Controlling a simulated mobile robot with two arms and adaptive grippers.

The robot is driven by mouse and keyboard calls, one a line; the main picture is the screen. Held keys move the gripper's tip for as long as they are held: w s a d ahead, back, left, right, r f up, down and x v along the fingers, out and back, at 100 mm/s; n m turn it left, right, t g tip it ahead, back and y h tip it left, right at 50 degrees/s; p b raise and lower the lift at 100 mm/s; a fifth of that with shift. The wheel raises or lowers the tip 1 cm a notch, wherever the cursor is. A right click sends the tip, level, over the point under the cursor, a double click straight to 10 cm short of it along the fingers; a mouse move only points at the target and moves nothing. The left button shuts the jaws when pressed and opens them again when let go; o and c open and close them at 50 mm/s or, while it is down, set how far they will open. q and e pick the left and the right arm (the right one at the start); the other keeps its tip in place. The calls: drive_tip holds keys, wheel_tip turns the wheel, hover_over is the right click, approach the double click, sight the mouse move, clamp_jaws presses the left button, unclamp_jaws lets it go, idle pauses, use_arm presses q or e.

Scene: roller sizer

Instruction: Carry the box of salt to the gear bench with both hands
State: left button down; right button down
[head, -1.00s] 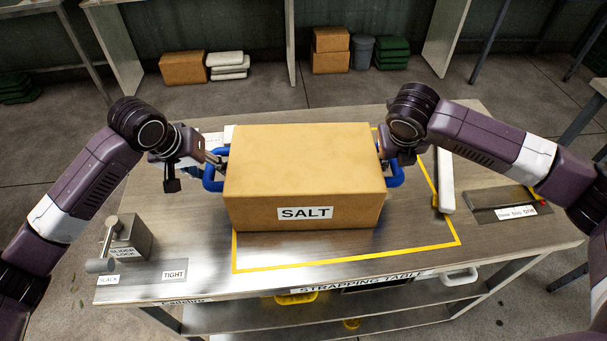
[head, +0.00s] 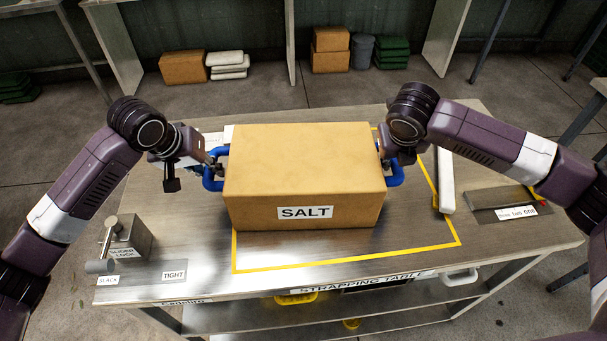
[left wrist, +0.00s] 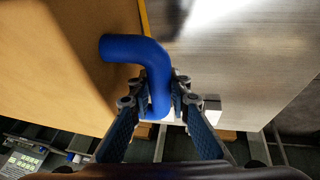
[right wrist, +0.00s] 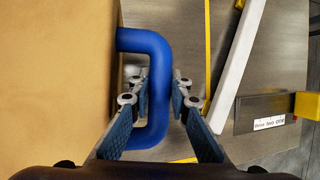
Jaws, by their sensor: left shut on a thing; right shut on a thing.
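The box of salt (head: 300,170) is a brown carton with a SALT label and a blue handle on each side. It sits on the strapping table (head: 200,250), partly inside a yellow outline. My left gripper (head: 215,163) is shut on the left blue handle (head: 212,180), which also shows between the fingers in the left wrist view (left wrist: 155,75). My right gripper (head: 388,158) is shut on the right blue handle (head: 395,177), seen between the fingers in the right wrist view (right wrist: 160,85). I cannot identify the gear bench in these views.
A slider lock lever (head: 125,238) stands at the table's left. A white bar (head: 445,180) and a dark plate (head: 490,205) lie at the right. Cartons (head: 184,68), a grey bin (head: 361,48) and green stacks (head: 391,52) stand on the floor behind.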

use_arm(q)
drive_tip(key=shift+w+r, duration=0.2)
drive_tip(key=shift+r, duration=0.15)
use_arm(e)
drive_tip(key=shift+w+r, duration=0.2)
drive_tip(key=shift+r, duration=0.15)
